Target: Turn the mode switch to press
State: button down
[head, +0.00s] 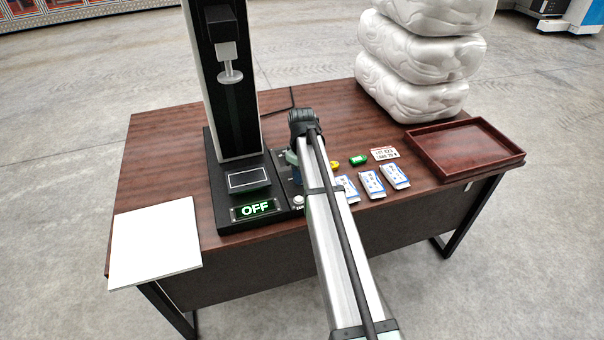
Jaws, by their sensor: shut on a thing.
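The press (225,90) stands on a black base at the left middle of the table. Its lit display (254,208) reads "OFF" in green. A narrow control panel (283,170) runs along the right side of the base, with a pale round button (298,200) near its front end. My gripper (295,178) is down at this panel, mostly hidden by my own arm. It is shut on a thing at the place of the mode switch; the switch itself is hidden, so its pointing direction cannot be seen.
A brown tray (509,152) and stacked white bundles (420,55) stand at right. A white sheet (155,240) lies front left.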

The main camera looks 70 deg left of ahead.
jog(key=m, duration=0.4)
jog(key=shift+s+m, duration=0.1)
jog(key=shift+m, duration=0.2)
jog(key=m, duration=0.4)
jog(key=shift+m, duration=0.3)
jog(key=m, duration=0.4)
jog(key=shift+s+m, duration=0.1)
jog(key=shift+m, duration=0.2)
jog(key=m, duration=0.4)
jog(key=shift+m, duration=0.3)
jog(key=c, duration=0.9)
grip_release()
